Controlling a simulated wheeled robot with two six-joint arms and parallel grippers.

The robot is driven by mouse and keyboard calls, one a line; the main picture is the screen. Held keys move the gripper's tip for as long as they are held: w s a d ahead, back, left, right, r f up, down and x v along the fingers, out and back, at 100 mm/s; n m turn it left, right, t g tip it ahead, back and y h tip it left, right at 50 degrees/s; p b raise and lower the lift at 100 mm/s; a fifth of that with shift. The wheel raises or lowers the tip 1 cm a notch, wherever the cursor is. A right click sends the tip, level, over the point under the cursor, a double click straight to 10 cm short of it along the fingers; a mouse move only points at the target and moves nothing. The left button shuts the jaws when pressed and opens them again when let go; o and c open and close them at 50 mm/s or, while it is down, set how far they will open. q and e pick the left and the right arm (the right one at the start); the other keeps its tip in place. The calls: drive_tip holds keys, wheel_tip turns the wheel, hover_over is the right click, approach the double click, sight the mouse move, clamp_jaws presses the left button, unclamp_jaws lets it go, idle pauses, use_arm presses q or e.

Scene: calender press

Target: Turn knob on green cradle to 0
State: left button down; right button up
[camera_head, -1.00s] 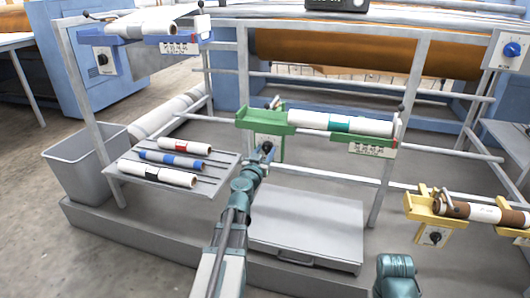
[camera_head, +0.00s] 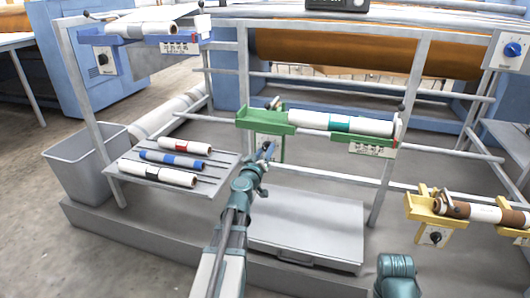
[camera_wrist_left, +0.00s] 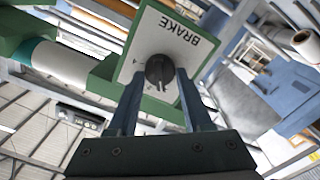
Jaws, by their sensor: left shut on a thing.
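The green cradle (camera_head: 265,118) holds a white roll with a green band (camera_head: 340,124) on the middle of the frame. Its knob plate (camera_wrist_left: 182,40), marked BRAKE, shows upside down in the left wrist view. The dark round knob (camera_wrist_left: 159,70) sits on this plate. My left gripper (camera_head: 267,150) reaches up to the plate from below. In the left wrist view its two fingers (camera_wrist_left: 160,82) stand on either side of the knob, shut on it. The fingers and tilt keep me from reading the dial setting. My right gripper is out of view.
A blue cradle (camera_head: 170,38) stands upper left and a yellow cradle (camera_head: 430,210) lower right, each with a knob plate. A grey shelf (camera_head: 215,178) with several rolls is left of my left arm. A grey bin (camera_head: 75,165) stands beyond it.

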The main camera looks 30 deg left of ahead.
use_arm(q)
drive_tip(key=n, duration=0.4)
drive_tip(key=shift+n, duration=0.3)
drive_tip(key=n, duration=0.4)
drive_tip(key=shift+f+n, duration=0.1)
drive_tip(key=shift+n, duration=0.2)
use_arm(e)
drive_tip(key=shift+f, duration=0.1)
use_arm(q)
drive_tip(key=shift+n, duration=0.3)
drive_tip(key=shift+c, duration=1.7)
unclamp_jaws()
drive_tip(key=shift+s, duration=0.1)
